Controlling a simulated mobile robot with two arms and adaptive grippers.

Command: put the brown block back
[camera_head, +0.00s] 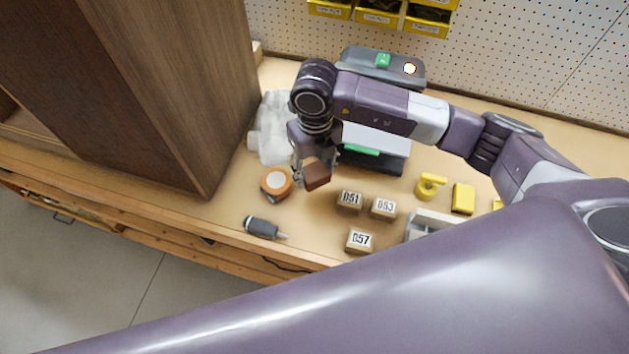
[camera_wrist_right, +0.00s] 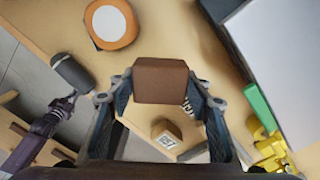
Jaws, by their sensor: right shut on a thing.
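The brown block (camera_head: 317,176) is held in my right gripper (camera_head: 303,172), a little above the bench as far as I can tell. In the right wrist view the brown block (camera_wrist_right: 160,81) sits between the two fingertips of the right gripper (camera_wrist_right: 160,88), which are shut on its sides. In the head view it hangs just right of an orange round object with a white top (camera_head: 276,182). My left gripper does not show.
Labelled blocks (camera_head: 383,208) stand to the right on the bench. A dark cylindrical tool (camera_head: 262,228) lies near the front edge. A tall brown cabinet (camera_head: 150,90) stands left. Clear plastic (camera_head: 272,135), a grey device (camera_head: 375,158) and yellow parts (camera_head: 463,198) are around.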

